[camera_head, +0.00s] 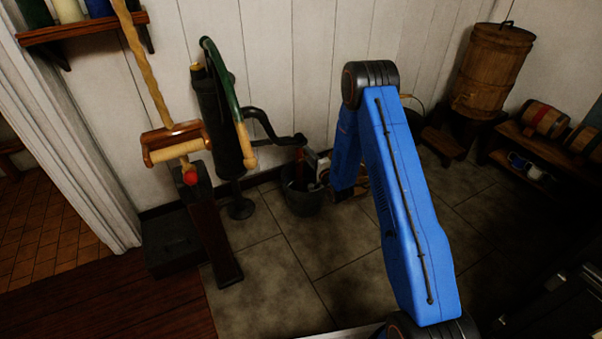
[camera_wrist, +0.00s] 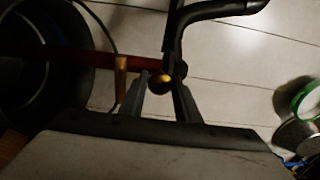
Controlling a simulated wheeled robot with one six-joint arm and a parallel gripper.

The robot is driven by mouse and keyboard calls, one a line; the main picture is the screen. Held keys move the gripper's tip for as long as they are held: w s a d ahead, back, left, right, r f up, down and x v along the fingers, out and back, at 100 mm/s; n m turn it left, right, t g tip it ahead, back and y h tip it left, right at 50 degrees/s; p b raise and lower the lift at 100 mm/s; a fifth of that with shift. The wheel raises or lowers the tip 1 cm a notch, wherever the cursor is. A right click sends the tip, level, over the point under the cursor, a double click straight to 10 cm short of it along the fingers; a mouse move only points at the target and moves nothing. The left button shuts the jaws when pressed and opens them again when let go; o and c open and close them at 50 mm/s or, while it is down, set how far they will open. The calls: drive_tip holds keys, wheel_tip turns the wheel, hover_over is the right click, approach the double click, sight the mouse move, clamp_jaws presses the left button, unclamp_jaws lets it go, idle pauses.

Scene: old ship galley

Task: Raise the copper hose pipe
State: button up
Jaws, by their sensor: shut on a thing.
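The copper hose pipe (camera_wrist: 85,60) shows in the wrist view as a dark reddish pipe, running from above the bucket at left to the dark pump spout (camera_wrist: 215,10). A short brass piece (camera_wrist: 121,76) hangs beside it, and a round brass end (camera_wrist: 161,80) sits at the fingertips. My gripper (camera_wrist: 160,84) is shut on the pipe by the spout; the exact contact is dark. In the head view the pipe (camera_head: 299,163) is a small reddish strip below the spout of the green-handled pump (camera_head: 222,115). There my gripper is partly hidden behind my blue arm.
A dark bucket (camera_head: 302,200) stands on the tiled floor under the spout. A wooden barrel (camera_head: 493,70) and a low shelf with small kegs (camera_head: 545,119) stand at right. The front floor is clear.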

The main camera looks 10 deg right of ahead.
wheel_tip(320, 180, up, 35)
idle(1.1)
drive_tip(key=o, duration=1.1)
drive_tip(key=shift+o, duration=0.2)
drive_tip(key=shift+f, duration=0.15)
drive_tip(key=shift+s, duration=0.1)
drive_tip(key=v, duration=1)
drive_tip(key=shift+s+d, duration=0.15)
drive_tip(key=shift+s, duration=0.25)
